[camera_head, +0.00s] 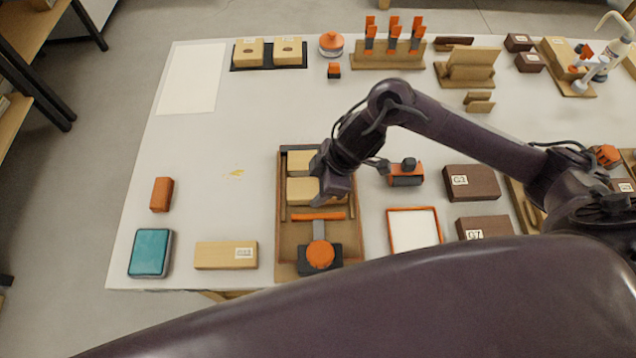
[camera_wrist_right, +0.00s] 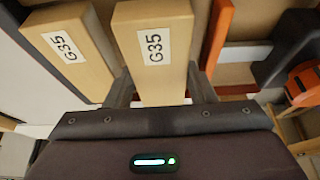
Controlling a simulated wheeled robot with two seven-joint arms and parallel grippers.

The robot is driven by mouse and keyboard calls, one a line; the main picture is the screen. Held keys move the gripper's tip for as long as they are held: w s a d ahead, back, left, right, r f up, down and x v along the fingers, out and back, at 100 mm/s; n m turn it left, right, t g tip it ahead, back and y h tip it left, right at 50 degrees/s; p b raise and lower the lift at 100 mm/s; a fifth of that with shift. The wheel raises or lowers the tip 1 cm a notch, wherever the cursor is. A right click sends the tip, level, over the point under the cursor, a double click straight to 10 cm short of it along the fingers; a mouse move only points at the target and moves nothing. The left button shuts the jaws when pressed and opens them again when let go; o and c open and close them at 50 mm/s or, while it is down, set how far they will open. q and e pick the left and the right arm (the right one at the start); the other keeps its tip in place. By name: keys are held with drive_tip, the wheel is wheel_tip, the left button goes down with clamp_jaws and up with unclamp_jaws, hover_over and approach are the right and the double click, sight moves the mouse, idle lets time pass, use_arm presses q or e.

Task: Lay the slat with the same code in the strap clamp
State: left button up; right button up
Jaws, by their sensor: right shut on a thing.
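The strap clamp is a brown tray (camera_head: 279,235) with an orange bar (camera_head: 320,216) across it and an orange knob (camera_head: 320,253) at its near end. Two pale wooden slats lie side by side in it, the far slat (camera_head: 299,162) and the near slat (camera_head: 302,190). In the right wrist view both the held slat (camera_wrist_right: 152,75) and the slat beside it (camera_wrist_right: 85,65) read G35. My right gripper (camera_head: 324,198) is shut on the near slat, next to the orange bar (camera_wrist_right: 218,30). Its fingers hide part of the slat's sides. My left gripper is out of view.
Another pale slat (camera_head: 220,256) with an unreadable label lies left of the tray. A teal box (camera_head: 150,253) and an orange block (camera_head: 161,194) lie farther left. Dark labelled blocks (camera_head: 480,183) and an orange-framed white panel (camera_head: 414,230) are on the right. The bench's left middle is mostly clear.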

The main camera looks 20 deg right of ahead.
drive_tip(key=shift+p, duration=0.65)
idle(0.9)
drive_tip(key=shift+f, duration=0.3)
idle(0.8)
drive_tip(key=shift+f+p, duration=0.2)
drive_tip(key=shift+p, duration=0.35)
idle(0.8)
